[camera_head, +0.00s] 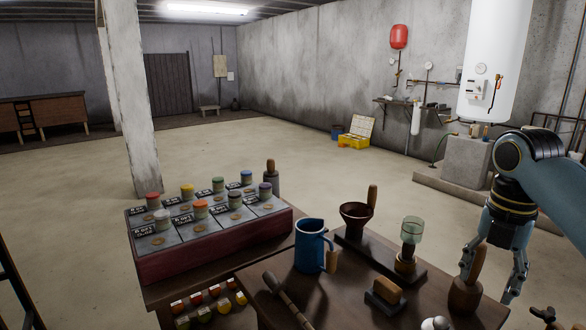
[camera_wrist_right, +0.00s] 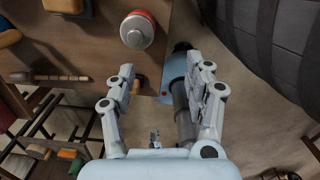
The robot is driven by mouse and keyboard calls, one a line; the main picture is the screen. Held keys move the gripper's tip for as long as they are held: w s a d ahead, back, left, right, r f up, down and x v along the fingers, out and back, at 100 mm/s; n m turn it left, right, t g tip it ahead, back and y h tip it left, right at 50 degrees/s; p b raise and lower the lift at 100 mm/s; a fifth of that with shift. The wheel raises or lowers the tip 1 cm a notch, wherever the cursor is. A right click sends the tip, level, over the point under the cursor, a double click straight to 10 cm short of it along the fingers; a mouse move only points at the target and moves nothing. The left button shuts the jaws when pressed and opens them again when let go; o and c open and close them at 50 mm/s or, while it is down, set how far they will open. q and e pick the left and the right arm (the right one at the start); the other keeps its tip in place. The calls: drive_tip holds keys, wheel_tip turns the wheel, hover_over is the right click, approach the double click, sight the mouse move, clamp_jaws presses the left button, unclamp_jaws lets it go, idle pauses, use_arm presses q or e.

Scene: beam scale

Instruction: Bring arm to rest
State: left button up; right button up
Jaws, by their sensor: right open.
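My right arm comes in from the right in the head view. Its gripper (camera_head: 492,280) points down at the right edge of the wooden table (camera_head: 345,300), with its fingers apart and nothing seen between them. In the right wrist view the same gripper (camera_wrist_right: 164,82) shows two spread fingers with an open gap, beside the table edge. A wooden-handled piece with a round base (camera_head: 465,293) stands close to the left finger in the head view; I cannot tell whether they touch. My left gripper is not in view.
A blue jug (camera_head: 310,247), a dark bowl on a stand (camera_head: 356,216), a glass-topped piece (camera_head: 411,230) and a wooden-backed block (camera_head: 386,291) stand on the table. A red-sided tray of jars (camera_head: 215,250) is to the left. Open floor (camera_head: 300,170) lies beyond.

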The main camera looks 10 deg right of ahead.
drive_tip(key=s+a+f+m+t, duration=0.1)
drive_tip(key=s+a+m+t, duration=0.1)
drive_tip(key=s+a+m, duration=0.7)
drive_tip(key=s+a+f+m+t, duration=0.1)
drive_tip(key=s+a+f+m, duration=0.1)
drive_tip(key=s+m, duration=1.2)
wheel_tip(320, 180, down, 30)
drive_tip(key=s+d+m+g+b, duration=0.1)
drive_tip(key=d+m+b, duration=0.1)
drive_tip(key=b, duration=0.2)
use_arm(q)
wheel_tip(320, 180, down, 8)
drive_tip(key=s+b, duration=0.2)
drive_tip(key=b, duration=0.1)
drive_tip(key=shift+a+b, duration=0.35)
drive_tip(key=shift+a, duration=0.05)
use_arm(e)
drive_tip(key=s+d+f+g, duration=0.1)
drive_tip(key=s+f, duration=1.8)
drive_tip(key=f, duration=0.1)
drive_tip(key=shift+d, duration=0.15)
